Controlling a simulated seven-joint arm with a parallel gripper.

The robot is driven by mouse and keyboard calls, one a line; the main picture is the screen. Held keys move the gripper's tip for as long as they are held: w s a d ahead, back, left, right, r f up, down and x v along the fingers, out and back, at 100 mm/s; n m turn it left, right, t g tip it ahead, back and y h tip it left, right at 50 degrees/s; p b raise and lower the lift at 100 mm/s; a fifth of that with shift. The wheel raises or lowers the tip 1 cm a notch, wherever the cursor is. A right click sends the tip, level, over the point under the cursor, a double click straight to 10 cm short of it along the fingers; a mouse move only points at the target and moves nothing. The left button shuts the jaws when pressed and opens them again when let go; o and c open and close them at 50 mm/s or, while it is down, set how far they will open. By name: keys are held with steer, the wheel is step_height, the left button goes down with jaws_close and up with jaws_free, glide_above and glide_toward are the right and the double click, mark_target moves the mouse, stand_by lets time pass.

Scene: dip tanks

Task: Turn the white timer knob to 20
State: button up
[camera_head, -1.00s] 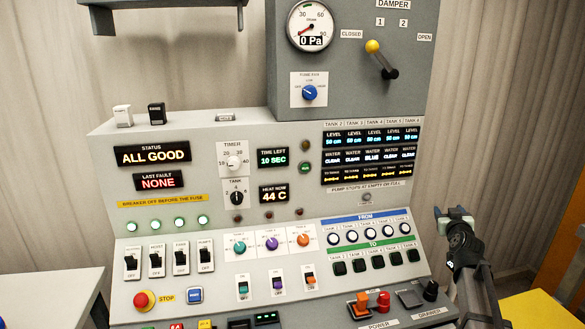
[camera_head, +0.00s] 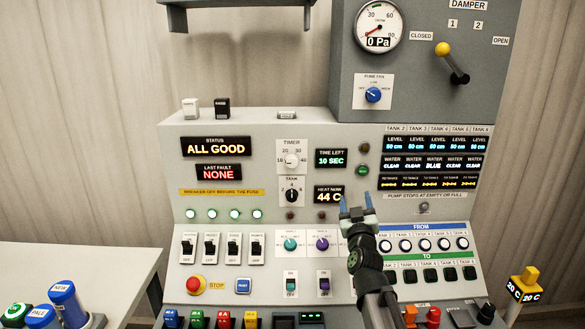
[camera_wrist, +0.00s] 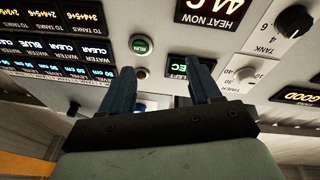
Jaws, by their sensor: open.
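The white timer knob (camera_head: 291,160) sits on a white plate marked TIMER, upper middle of the sloped panel, with numbers around it. Which number its pointer faces is too small to tell. The TIME LEFT display (camera_head: 330,158) to its right reads 10 SEC. My gripper (camera_head: 356,206) is open and empty, in front of the panel, below and right of the knob and apart from it. In the wrist view, which is upside down, the knob (camera_wrist: 245,76) shows right of my two blue fingers (camera_wrist: 161,80).
The black TANK knob (camera_head: 291,195) is just below the timer. The HEAT NOW display (camera_head: 328,194) reads 44 C, close to my fingers. A round green RUN button (camera_head: 362,170) lies above them.

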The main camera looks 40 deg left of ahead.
mark_target(292, 163)
steer(key=s+a+r+n+g+y, duration=0.15)
steer(key=s+a, duration=0.25)
steer(key=s, duration=0.4)
steer(key=s+a+r+t+y, duration=0.1)
steer(key=s+a+y, duration=0.1)
steer(key=s+a, duration=0.4)
steer(key=shift+g, duration=0.35)
steer(key=x, duration=1.2)
steer(key=shift+d+r, duration=0.15)
steer(key=shift+r, duration=0.05)
steer(key=c, duration=1)
